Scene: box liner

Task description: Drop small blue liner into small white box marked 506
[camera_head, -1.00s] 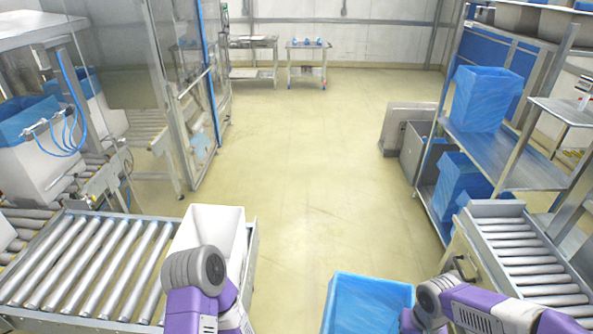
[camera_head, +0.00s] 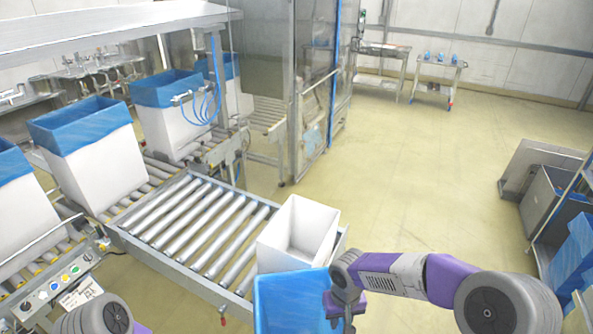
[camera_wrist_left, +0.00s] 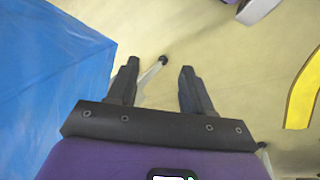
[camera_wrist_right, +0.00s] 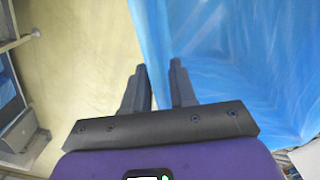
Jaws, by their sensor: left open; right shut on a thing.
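The small white box (camera_head: 290,240) stands open and empty at the right end of the roller conveyor; I see no 506 mark on it. The small blue liner (camera_head: 288,300) is in front of the box, open at the top, and hides part of its front. My right gripper (camera_head: 345,308) is shut on the liner's right side. The right wrist view shows the fingers (camera_wrist_right: 158,68) with the blue wall (camera_wrist_right: 230,60) between them. My left gripper (camera_wrist_left: 160,68) is open and empty, with the liner's blue wall (camera_wrist_left: 45,80) to its left; its fingers are outside the head view.
The roller conveyor (camera_head: 205,225) is bare left of the box. Taller white boxes with blue liners (camera_head: 90,150) stand on another conveyor at the left. A control panel (camera_head: 60,285) is at the lower left. A metal-framed enclosure (camera_head: 300,110) stands behind.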

